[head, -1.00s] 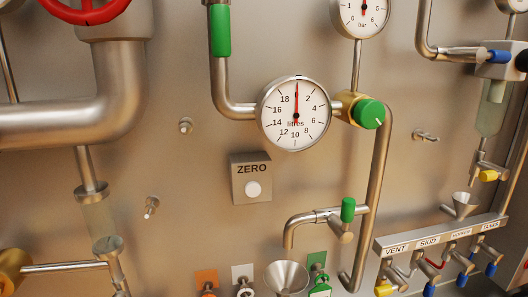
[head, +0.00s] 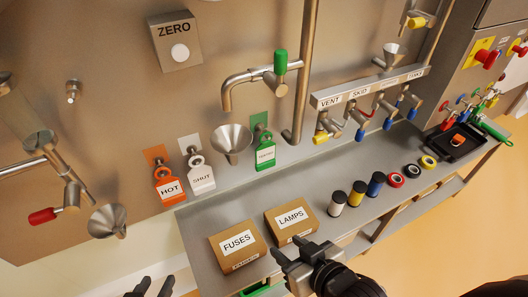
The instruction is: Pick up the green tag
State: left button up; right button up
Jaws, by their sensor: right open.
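The green tag (head: 265,155), with a white label, hangs on the steel panel in front of a green plate, just right of a funnel. It hangs upright above the bench's back edge. My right gripper (head: 290,256) is open at the front edge of the LAMPS box, below the tag in the picture and well apart from it. My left gripper (head: 153,288) shows only its dark fingertips at the bottom edge. They are spread apart, with nothing seen between them.
A white SHUT tag (head: 202,179) and an orange HOT tag (head: 170,189) hang left of the funnel (head: 231,141). FUSES (head: 238,246) and LAMPS (head: 291,219) boxes stand on the bench. A bent pipe (head: 245,78) overhangs the funnel. Valves (head: 328,125) project at right.

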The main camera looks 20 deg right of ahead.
aim_at(265, 153)
jog(key=z, duration=1.1)
jog(key=k, duration=0.65)
jog(key=u, duration=1.25)
jog(key=i, duration=0.5)
